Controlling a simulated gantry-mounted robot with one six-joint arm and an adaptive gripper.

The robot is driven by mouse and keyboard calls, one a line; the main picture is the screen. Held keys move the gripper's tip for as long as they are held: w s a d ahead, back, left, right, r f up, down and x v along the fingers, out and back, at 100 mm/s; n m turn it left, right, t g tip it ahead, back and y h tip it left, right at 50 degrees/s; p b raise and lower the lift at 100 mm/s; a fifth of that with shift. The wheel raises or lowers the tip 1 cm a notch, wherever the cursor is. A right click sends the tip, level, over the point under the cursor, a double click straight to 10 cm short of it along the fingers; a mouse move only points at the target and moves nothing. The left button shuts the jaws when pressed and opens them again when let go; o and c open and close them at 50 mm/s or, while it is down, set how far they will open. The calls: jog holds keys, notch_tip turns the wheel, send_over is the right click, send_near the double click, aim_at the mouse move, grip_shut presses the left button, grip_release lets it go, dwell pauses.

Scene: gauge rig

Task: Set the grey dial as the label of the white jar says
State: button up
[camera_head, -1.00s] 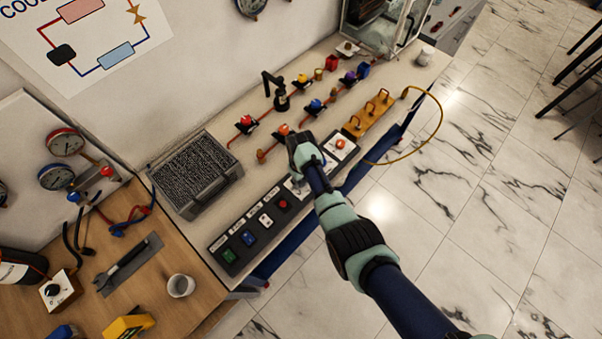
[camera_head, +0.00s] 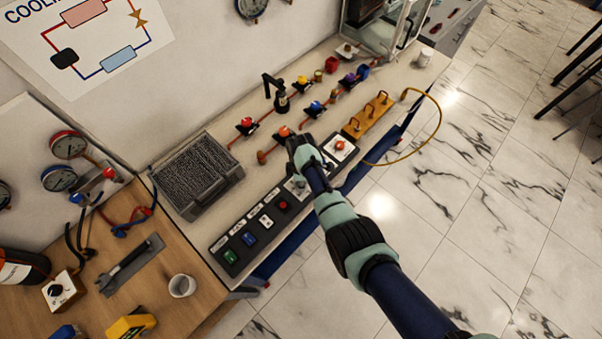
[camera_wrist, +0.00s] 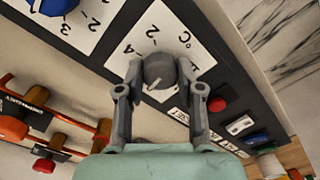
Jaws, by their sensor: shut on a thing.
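The grey dial (camera_wrist: 158,68) sits on a white scale plate (camera_wrist: 126,48) marked with figures, a letter and °C. My gripper (camera_wrist: 160,78) has one finger on each side of the dial and is shut on it. A pale line shows on the dial's near side; I cannot tell which mark it points at. In the head view my arm hides most of the dial. A small white jar (camera_head: 425,57) stands at the far right end of the bench; its label is too small to read.
A red button (camera_head: 283,205) and several coloured buttons run along the panel to the lower left. A blue dial (camera_wrist: 56,6) is beside the grey one. Red pipes with valves (camera_head: 284,131) lie behind the panel. A yellow hose (camera_head: 440,115) loops over the bench's front edge.

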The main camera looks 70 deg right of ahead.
jog(key=n, duration=1.3)
jog(key=shift+n, duration=0.3)
dwell(0.4)
jog(key=o, duration=1.1)
jog(key=shift+o, duration=0.2)
jog(key=shift+r, duration=0.1)
notch_tip(320, 180, up, 12)
